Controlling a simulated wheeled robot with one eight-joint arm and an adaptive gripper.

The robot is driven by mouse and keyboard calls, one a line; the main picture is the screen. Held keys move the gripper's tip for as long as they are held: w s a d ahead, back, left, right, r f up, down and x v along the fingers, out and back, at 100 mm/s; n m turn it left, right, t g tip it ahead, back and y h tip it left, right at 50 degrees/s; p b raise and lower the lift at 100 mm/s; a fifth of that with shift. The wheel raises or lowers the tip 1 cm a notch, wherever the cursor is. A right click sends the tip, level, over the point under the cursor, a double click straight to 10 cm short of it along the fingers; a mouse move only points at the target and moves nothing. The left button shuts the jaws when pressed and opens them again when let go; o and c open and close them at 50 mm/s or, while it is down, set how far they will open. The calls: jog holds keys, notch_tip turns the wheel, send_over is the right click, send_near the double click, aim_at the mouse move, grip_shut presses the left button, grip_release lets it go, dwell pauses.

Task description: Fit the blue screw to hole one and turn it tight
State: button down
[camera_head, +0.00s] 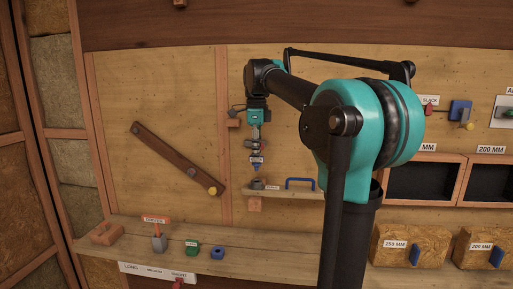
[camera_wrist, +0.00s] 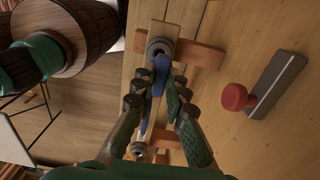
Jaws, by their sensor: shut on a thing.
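My gripper (camera_head: 257,153) hangs fingers-down in front of the wooden wall, shut on the blue screw (camera_head: 257,161), which bears a small pale label. It is above a dark grey round fitting (camera_head: 257,184) at the left end of a small wooden shelf (camera_head: 285,194). A gap shows between the screw and the fitting. In the wrist view my gripper's fingers (camera_wrist: 162,98) close around blue (camera_wrist: 161,72), near one grey ring (camera_wrist: 160,47); another grey ring (camera_wrist: 139,149) lies lower. The fingers hide part of the blue. I cannot read which hole is one.
A blue handle (camera_head: 300,181) stands on the small shelf, right of the fitting. A red knob (camera_wrist: 235,97) projects beside the fingers in the wrist view.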

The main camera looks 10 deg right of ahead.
aim_at(257, 168)
jog(key=shift+f, duration=1.25)
jog(key=shift+f, duration=1.6)
dwell(0.5)
jog(key=c, duration=1.5)
grip_release()
jog(key=shift+o, duration=0.2)
notch_tip(257, 168, up, 12)
jog(key=shift+s, duration=0.1)
